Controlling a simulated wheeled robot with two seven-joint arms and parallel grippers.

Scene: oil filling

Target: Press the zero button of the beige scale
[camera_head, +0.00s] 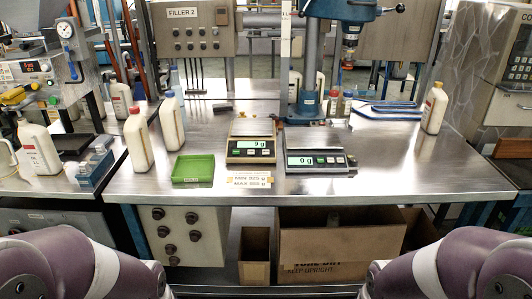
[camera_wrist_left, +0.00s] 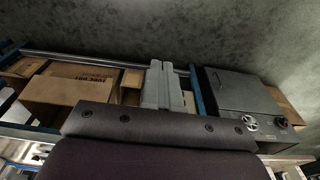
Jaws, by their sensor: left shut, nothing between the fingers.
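The beige scale (camera_head: 251,128) stands on the steel bench, left of the grey scale (camera_head: 314,161). The beige scale's lit display appears to read 9 g, and small buttons sit along its front. Their labels are too small to read, so I cannot tell which is zero. The grey scale's display appears to read 0 g. My left gripper (camera_wrist_left: 164,86) shows in the left wrist view as two grey fingers shut together with nothing between them. It is outside the head view, and neither scale shows in the wrist view. My right gripper is out of view.
On the steel bench (camera_head: 350,187), a green tray (camera_head: 193,168) and white bottles (camera_head: 138,143) stand left of the scales. A label card (camera_head: 250,180) lies in front. Another bottle (camera_head: 435,108) stands right. A cardboard box (camera_head: 335,245) is below the bench. The front right top is clear.

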